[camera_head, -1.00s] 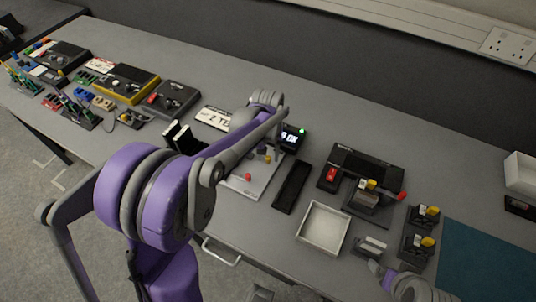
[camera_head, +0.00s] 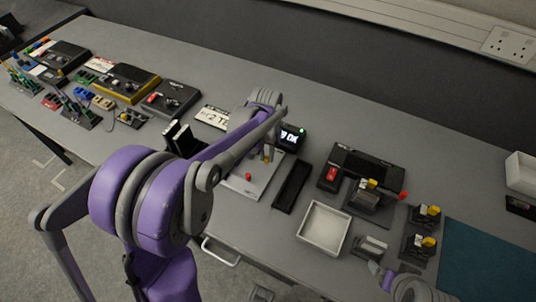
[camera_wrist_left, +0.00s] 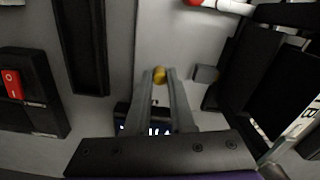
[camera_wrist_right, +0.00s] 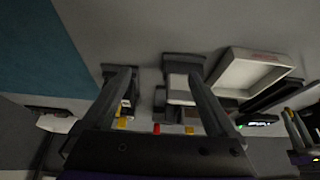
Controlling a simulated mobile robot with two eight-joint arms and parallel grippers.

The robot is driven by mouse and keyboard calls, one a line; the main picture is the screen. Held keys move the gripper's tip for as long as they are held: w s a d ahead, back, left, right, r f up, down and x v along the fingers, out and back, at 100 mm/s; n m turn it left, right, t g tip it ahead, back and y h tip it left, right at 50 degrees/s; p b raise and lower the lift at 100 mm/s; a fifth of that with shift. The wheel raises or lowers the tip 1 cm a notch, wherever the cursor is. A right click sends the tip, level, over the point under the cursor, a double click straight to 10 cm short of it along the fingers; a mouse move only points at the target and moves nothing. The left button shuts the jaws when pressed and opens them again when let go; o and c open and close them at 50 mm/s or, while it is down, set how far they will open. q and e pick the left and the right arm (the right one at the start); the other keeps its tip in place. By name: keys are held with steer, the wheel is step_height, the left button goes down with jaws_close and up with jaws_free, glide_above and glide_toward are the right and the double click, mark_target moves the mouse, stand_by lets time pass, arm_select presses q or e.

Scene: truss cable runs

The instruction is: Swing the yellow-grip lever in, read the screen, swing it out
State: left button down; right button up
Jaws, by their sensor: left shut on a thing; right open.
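The test fixture is a pale plate (camera_head: 262,178) with a red knob (camera_head: 248,177) at its front. Its small black screen (camera_head: 291,138) shows bright text ending in "OK", beside a lit green lamp. My left gripper (camera_head: 267,155) reaches over the plate from the left. In the left wrist view its fingers (camera_wrist_left: 163,78) are shut on the yellow grip (camera_wrist_left: 160,75) of the lever. The lever's arm is mostly hidden by the fingers. Screen text shows partly behind them. My right gripper (camera_wrist_right: 158,80) is open, at the bench's front right in the head view (camera_head: 385,275).
A black narrow tray (camera_head: 291,187) lies right of the plate, then a white square tray (camera_head: 323,228) and a black unit with a red switch (camera_head: 332,174). Small stands with yellow parts (camera_head: 427,217) are at right, before a teal mat (camera_head: 490,262).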

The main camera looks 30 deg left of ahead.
arm_select(q)
steer(key=shift+s+a+m, duration=0.1)
steer(key=shift+s+m, duration=0.05)
steer(key=shift+m, duration=0.45)
arm_select(e)
steer(key=shift+f, duration=0.15)
arm_select(q)
steer(key=c, duration=0.8)
jaws_free()
steer(key=shift+o, duration=0.2)
steer(key=shift+r, duration=0.1)
step_height(320, 180, up, 11)
steer(key=shift+p, duration=0.35)
arm_select(e)
steer(key=shift+r, duration=0.45)
